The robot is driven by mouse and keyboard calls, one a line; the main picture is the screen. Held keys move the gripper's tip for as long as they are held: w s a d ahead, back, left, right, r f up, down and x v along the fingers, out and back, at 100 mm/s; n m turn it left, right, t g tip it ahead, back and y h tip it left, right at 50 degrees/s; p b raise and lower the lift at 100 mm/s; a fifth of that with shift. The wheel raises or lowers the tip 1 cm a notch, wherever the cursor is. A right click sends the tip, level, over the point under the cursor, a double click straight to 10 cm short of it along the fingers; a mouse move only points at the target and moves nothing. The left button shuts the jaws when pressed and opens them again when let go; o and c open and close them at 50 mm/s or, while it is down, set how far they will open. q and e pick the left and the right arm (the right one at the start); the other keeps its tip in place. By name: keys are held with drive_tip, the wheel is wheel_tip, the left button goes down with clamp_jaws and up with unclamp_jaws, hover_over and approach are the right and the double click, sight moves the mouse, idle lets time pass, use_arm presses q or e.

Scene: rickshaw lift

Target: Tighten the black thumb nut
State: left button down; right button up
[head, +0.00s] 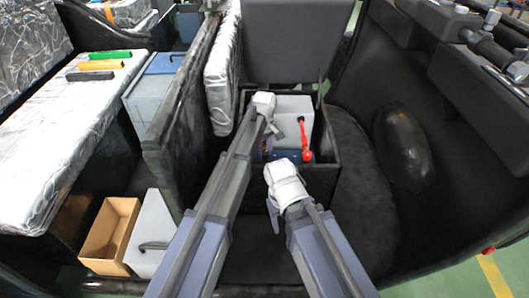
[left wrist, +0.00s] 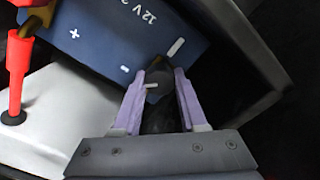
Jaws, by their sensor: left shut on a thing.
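The black thumb nut (left wrist: 157,80) sits at the minus end of the blue 12 V battery (left wrist: 95,38) in the left wrist view. A small pale mark shows on the nut, and a white line lies on the battery beyond it. My left gripper (left wrist: 159,75) has its two purple fingers on either side of the nut, shut on it. In the head view the left gripper (head: 268,145) reaches into the dark box, where the battery (head: 291,156) is partly visible and the nut is hidden. My right gripper (head: 272,214) hangs nearer, its jaw opening unclear.
A red lever (head: 303,135) stands beside the battery, next to a grey block (head: 294,108). The dark box wall (head: 322,180) surrounds them. A dark panel (head: 175,130) stands to the left. A cardboard box (head: 108,235) lies at the lower left.

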use_arm(q)
drive_tip(key=m, duration=0.6)
drive_tip(key=shift+m, duration=0.4)
drive_tip(key=m, duration=1.3)
drive_tip(key=shift+m, duration=0.3)
drive_tip(key=m, duration=0.5)
drive_tip(key=shift+m, duration=0.7)
drive_tip(key=shift+c, duration=2.2)
unclamp_jaws()
